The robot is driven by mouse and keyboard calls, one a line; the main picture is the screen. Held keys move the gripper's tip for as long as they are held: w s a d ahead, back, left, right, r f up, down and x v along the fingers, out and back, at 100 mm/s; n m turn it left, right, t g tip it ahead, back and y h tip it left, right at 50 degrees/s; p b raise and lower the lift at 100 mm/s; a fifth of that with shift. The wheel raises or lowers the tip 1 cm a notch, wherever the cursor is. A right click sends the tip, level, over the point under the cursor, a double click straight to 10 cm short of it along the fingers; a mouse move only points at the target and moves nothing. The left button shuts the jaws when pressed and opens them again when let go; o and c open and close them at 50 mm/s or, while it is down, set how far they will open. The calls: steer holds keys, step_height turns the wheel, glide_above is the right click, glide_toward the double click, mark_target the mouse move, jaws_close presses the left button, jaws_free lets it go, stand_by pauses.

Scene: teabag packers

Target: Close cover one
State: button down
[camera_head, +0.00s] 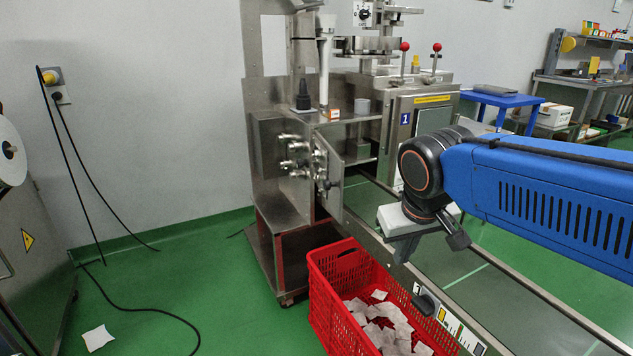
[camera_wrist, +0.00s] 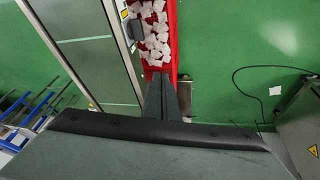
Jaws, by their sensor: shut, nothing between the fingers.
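A steel machine (camera_head: 272,140) stands at the back centre. On its front a metal panel with knobs (camera_head: 328,165) stands swung out at an angle, like an open cover; no number on it can be read. A steel cabinet (camera_head: 428,110) to its right has a blue label "1" and a yellow strip. My gripper (camera_head: 402,252) hangs to the right of the panel and lower, apart from it, above the long machine bed. In the wrist view my gripper (camera_wrist: 163,82) shows its dark fingers together and empty. The panel is not in the wrist view.
A red crate (camera_head: 320,290) of white teabags stands on the green floor below the panel; it also shows in the wrist view (camera_wrist: 173,45). A metal-edged bed (camera_head: 520,300) runs along the right. Black cables (camera_head: 150,310) lie at left.

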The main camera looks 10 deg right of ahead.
steer(key=w+a+r+h, duration=0.1)
steer(key=w+a+r, duration=0.2)
steer(key=w+a, duration=0.5)
steer(key=w+a+r+m+t+h, duration=0.15)
steer(key=w+a+r, duration=0.3)
steer(key=w, duration=0.55)
steer(key=w+a+r+n+h, duration=0.1)
steer(key=w+a+r+h, duration=0.1)
steer(key=w+a, duration=0.6)
steer(key=w+d+f, duration=0.4)
steer(key=d+f, duration=0.3)
steer(key=d, duration=0.2)
steer(key=shift+w+f, duration=0.3)
steer(key=shift+d, duration=0.15)
